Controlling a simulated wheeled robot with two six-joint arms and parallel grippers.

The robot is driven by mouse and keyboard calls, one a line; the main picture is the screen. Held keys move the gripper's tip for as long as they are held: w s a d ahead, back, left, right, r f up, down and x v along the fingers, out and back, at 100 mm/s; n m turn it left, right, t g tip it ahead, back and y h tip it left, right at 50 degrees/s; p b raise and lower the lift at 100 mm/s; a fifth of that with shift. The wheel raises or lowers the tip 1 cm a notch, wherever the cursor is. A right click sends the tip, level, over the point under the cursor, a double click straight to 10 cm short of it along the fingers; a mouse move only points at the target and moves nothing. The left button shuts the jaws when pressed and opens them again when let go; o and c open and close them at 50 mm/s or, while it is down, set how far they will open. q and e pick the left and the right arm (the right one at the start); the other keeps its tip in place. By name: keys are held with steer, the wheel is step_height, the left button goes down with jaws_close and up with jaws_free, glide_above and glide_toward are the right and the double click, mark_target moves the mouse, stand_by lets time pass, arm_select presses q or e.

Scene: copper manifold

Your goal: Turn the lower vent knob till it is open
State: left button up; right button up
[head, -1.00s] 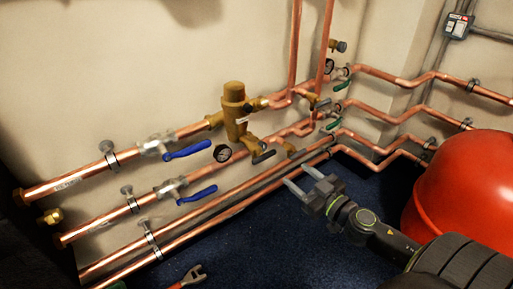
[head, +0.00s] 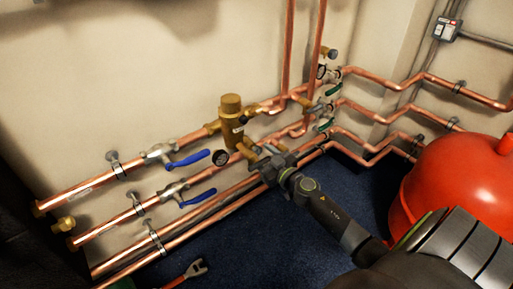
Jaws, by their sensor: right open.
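My right gripper (head: 258,155) is open and reaches up-left to the pipes below the brass valve body (head: 231,116). Its fingers are at a small brass fitting (head: 243,149) there, and the gripper hides part of it. I cannot tell whether the fingers touch a knob. A small brass fitting with a dark knob (head: 331,54) sits high near the corner. Another dark knob on brass (head: 313,108) sits lower. Which is the lower vent knob, and its turn position, I cannot tell. My left gripper is not in view.
Two blue lever handles (head: 188,160) (head: 196,198) stick out from the left pipes. A red tank (head: 465,190) stands at the right. A wrench (head: 194,270) lies on the open blue floor.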

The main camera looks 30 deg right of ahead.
steer(key=shift+w+a, duration=0.1)
steer(key=shift+w, duration=1.35)
steer(key=c, duration=1)
steer(key=shift+o, duration=0.2)
